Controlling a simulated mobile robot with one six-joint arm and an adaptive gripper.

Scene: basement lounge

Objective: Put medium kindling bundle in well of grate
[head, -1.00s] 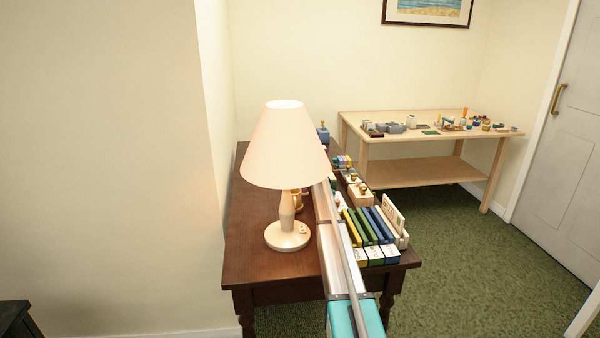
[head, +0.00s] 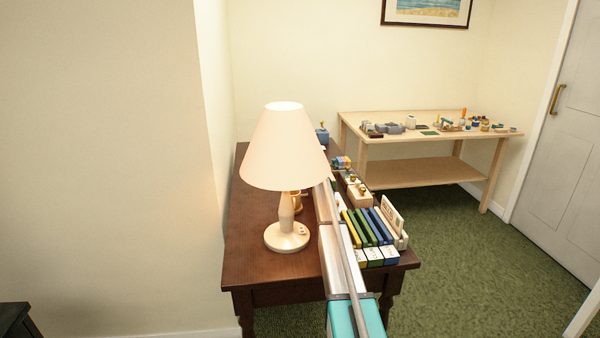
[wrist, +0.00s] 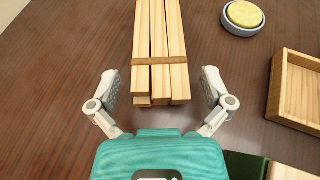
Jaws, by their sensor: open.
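A kindling bundle (wrist: 160,38) of several pale wooden sticks, held by a brown band, lies on the dark wooden table (wrist: 60,60) in the wrist view. Its far end runs out of the top of the picture. I cannot tell its size class, as no other bundle shows. My gripper (wrist: 161,90) is open, with one finger on each side of the bundle's near end and a gap on both sides. In the head view my gripper and the bundle cannot be made out; my arm reaches over the table. I cannot identify the grate in either view.
A blue-grey dish with a yellow round thing (wrist: 244,14) and a wooden tray (wrist: 298,88) lie right of the bundle. A lamp (head: 287,150) stands on the table left of my arm; upright books (head: 366,226) stand right. A light table (head: 430,172) with small items stands behind.

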